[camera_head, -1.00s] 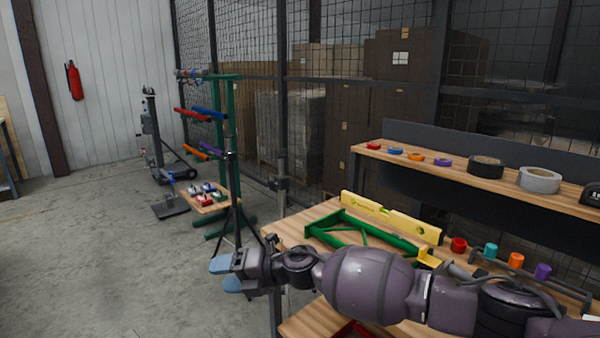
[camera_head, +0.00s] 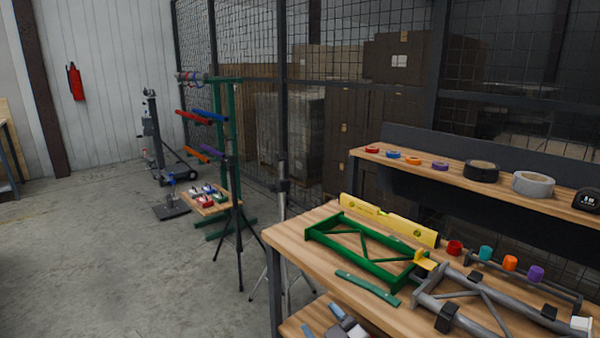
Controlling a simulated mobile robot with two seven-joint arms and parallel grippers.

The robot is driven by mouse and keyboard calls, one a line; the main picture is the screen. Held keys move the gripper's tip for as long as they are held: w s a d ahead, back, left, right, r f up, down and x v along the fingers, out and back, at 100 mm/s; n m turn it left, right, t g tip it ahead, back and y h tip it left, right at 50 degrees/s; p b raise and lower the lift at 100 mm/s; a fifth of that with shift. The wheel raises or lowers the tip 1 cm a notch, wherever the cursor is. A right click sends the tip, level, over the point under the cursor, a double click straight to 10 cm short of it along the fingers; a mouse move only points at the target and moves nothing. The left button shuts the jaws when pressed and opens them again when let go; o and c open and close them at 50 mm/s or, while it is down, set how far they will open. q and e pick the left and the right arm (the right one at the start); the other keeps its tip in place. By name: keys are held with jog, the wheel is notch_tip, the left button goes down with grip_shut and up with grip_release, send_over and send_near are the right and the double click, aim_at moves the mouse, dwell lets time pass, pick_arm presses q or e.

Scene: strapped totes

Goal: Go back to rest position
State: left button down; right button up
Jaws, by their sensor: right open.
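The rest of my right arm is out of frame. My left gripper is not in view.
On the bench lie a green frame (camera_head: 318,234), a yellow level (camera_head: 388,220), a green strip (camera_head: 367,288) and a grey frame (camera_head: 428,298). Tape rolls stand on the raised shelf (camera_head: 455,177). A tripod (camera_head: 238,225) and green rack (camera_head: 233,150) stand left. Open floor (camera_head: 110,250) lies left.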

jog(key=s+d+f+m+g+h+p, duration=0.1)
jog(key=s+d+f+m+h, duration=0.3)
jog(key=s+d+f, duration=0.45)
jog(key=s+d+f+m+g+h, duration=0.1)
jog(key=s+d+f+m+h, duration=0.35)
jog(key=s+d, duration=0.7)
jog(key=s+d+f+g, duration=0.2)
jog(key=s+f, duration=0.3)
jog(key=s, duration=0.3)
jog(key=shift+s+d+p, duration=0.25)
jog(key=shift+d+p, duration=0.05)
jog(key=shift+d, duration=0.05)
